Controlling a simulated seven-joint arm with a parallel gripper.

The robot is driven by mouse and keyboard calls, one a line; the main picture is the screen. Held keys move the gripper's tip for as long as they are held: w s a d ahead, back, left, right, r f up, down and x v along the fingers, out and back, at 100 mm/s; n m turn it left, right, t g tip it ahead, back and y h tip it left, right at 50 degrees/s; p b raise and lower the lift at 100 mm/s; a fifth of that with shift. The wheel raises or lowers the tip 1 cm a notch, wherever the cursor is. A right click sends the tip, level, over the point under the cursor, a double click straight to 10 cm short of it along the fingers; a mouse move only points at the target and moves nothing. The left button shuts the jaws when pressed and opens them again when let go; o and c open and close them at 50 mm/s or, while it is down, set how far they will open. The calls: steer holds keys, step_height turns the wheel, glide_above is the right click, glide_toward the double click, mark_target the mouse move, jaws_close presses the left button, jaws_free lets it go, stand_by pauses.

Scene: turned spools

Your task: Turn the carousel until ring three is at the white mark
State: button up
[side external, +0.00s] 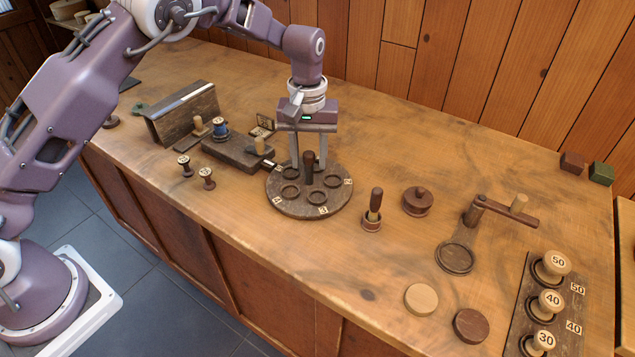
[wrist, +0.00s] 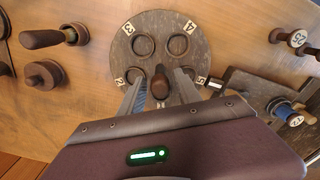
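The carousel (side external: 296,207) is a round dark wooden disc with several ring-shaped recesses, number tags at its rim and an upright centre post (side external: 309,170). It also fills the upper middle of the wrist view (wrist: 160,25). Tag three (side external: 323,210) is at the front rim, away from the white mark. A white mark (side external: 270,164) sits at the disc's back left, on the end of a dark block; in the wrist view it (wrist: 215,83) is beside tag five. My gripper (side external: 308,165) is open, its fingers either side of the post with gaps. The rim behind it is partly hidden.
Left of the disc are a dark block (side external: 237,156) with a blue spool and pegs, and two small spools (side external: 207,178). To the right are a peg in a cup (side external: 373,212), a lidded round piece (side external: 417,201) and a crank stand (side external: 456,257). The counter in front is clear.

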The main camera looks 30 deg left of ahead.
jaws_close()
steer(key=m, duration=0.5)
steer(key=shift+m, duration=0.4)
steer(key=m, duration=1.8)
steer(key=shift+o, duration=0.6)
jaws_free()
steer(key=shift+r, duration=3.5)
